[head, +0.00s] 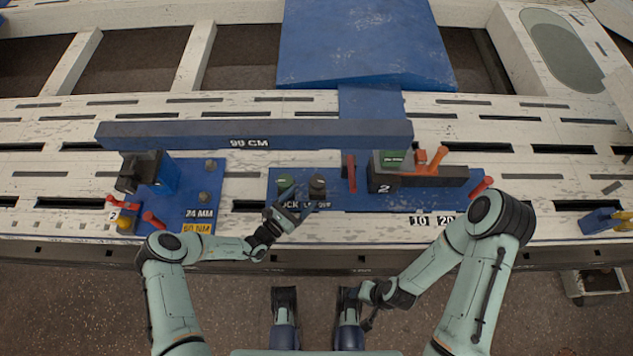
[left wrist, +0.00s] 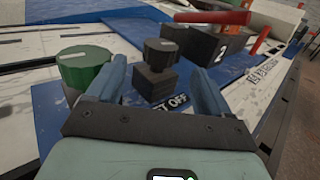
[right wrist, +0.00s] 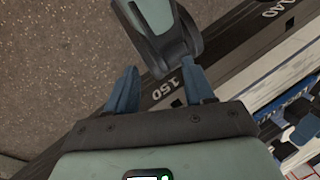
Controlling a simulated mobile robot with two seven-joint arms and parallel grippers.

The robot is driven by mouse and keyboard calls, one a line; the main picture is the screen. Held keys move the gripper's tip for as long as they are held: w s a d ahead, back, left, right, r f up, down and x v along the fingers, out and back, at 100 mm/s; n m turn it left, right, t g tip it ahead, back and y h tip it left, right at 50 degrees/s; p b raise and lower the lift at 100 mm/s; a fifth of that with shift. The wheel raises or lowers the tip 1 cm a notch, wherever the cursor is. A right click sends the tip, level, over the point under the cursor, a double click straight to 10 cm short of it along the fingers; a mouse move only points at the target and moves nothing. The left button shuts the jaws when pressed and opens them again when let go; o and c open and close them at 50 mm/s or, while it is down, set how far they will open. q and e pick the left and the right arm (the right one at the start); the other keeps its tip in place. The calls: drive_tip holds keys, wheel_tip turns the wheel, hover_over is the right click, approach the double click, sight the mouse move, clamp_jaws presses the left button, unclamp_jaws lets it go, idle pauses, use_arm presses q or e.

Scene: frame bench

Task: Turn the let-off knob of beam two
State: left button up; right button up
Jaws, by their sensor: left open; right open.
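The let-off knob (head: 317,184) is a dark round cap on a dark square block, on a blue plate with the lettering LET OFF. In the left wrist view the let-off knob (left wrist: 160,54) shows upright, between and beyond the fingertips. A green lock knob (head: 284,184) stands left of it; in the left wrist view it (left wrist: 85,68) is beside the left finger. My left gripper (head: 290,207) is open and empty, just in front of the knobs; contact cannot be told. My right gripper (head: 370,320) is open and empty, low over the floor beside the bench.
The dark block marked 2 (head: 383,187) with a green display (head: 393,158) stands right of the knobs. Another blue plate (head: 185,181) with a black unit is at left.

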sight(313, 188)
use_arm(q)
drive_tip(key=b+x, duration=0.2)
drive_tip(key=x, duration=0.5)
drive_tip(key=shift+w+d+f, duration=0.1)
drive_tip(key=shift+w+d, duration=0.15)
drive_tip(key=shift+d, duration=0.05)
drive_tip(key=shift+w+d, duration=0.35)
drive_tip(key=shift+w, duration=0.1)
use_arm(e)
drive_tip(key=shift+t+h, duration=0.3)
drive_tip(key=shift+t, duration=0.3)
drive_tip(key=w+f, duration=0.1)
drive_tip(key=w+d+f, duration=0.1)
drive_tip(key=w, duration=0.1)
drive_tip(key=shift+w+d+f, duration=0.3)
drive_tip(key=shift+d+f, duration=0.05)
drive_tip(key=shift+f, duration=0.05)
